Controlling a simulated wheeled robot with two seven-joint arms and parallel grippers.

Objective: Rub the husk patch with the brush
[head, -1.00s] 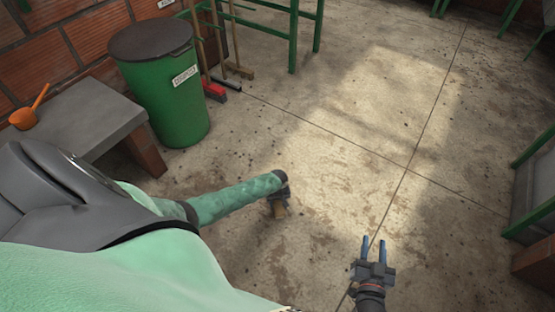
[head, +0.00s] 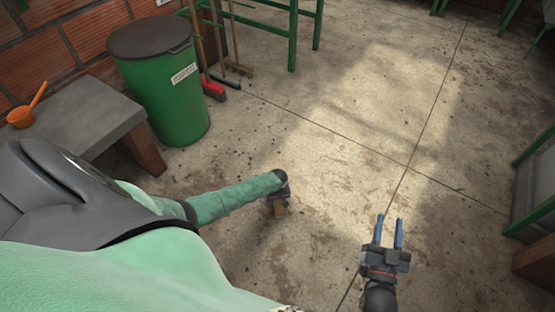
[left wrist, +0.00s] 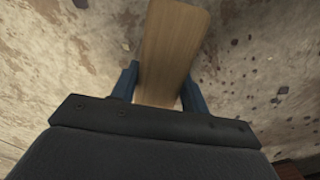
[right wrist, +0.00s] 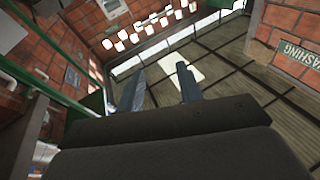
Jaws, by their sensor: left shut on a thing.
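My left gripper (head: 279,196) is low over the floor in the middle of the head view. It is shut on the brush (left wrist: 172,50), whose pale wooden body fills the space between the blue fingers in the left wrist view. A small tan part of the brush (head: 280,211) shows below the gripper in the head view. Its bristles are hidden, and I cannot tell whether it touches the floor. Brown husk-like stains and dark specks (head: 243,238) lie on the floor around it; the patch's outline is unclear.
A green lidded bin (head: 167,95) and a grey bench (head: 80,118) with an orange scoop (head: 27,112) stand at the left. Brooms (head: 213,88) and a green frame (head: 292,38) are behind. The concrete floor (head: 400,110) at centre right is clear.

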